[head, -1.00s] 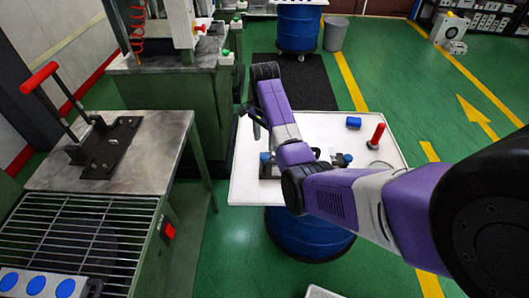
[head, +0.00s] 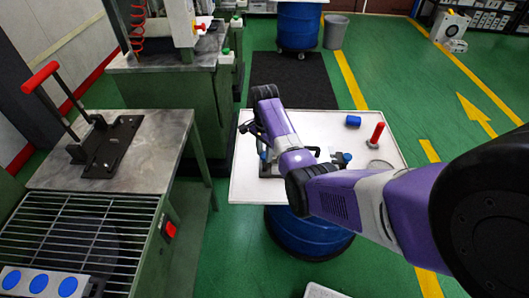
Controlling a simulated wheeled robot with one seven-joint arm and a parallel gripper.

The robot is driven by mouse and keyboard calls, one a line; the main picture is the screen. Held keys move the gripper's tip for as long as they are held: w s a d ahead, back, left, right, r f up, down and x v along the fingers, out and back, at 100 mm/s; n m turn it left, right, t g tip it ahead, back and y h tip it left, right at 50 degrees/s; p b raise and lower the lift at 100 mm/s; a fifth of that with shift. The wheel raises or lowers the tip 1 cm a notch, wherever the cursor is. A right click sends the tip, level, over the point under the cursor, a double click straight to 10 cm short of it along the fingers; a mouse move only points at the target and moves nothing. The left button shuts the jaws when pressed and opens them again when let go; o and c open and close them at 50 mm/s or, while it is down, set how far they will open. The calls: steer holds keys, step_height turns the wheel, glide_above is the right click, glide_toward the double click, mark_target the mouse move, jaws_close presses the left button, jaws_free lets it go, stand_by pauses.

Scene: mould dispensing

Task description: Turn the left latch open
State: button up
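A dark mould (head: 268,171) lies on the white tabletop (head: 242,190), mostly hidden behind my purple arm. A blue latch part (head: 264,155) shows at its left side, close to my arm. Another blue part (head: 346,157) shows at its right side. My gripper (head: 251,131) is at the left edge of the tabletop, just above and left of the left blue part in the picture. It is small and dark here, and its fingers cannot be made out. I cannot tell whether it touches the latch or how the latch is turned.
A blue cylinder (head: 353,121) and a red-handled tool (head: 376,134) stand on the tabletop's right, near a round ring (head: 380,167). A blue drum (head: 305,237) is under the tabletop. A metal bench (head: 150,160) with a red-handled press (head: 105,148) is at left.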

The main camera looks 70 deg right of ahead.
jaws_close()
steer(key=n+p, duration=0.1)
steer(key=n, duration=0.2)
steer(key=shift+r, duration=0.1)
steer(key=n+p, duration=0.1)
steer(key=n, duration=0.3)
steer(key=shift+n, duration=0.3)
steer(key=n+p, duration=0.1)
steer(key=n, duration=0.4)
steer(key=shift+n, duration=2.6)
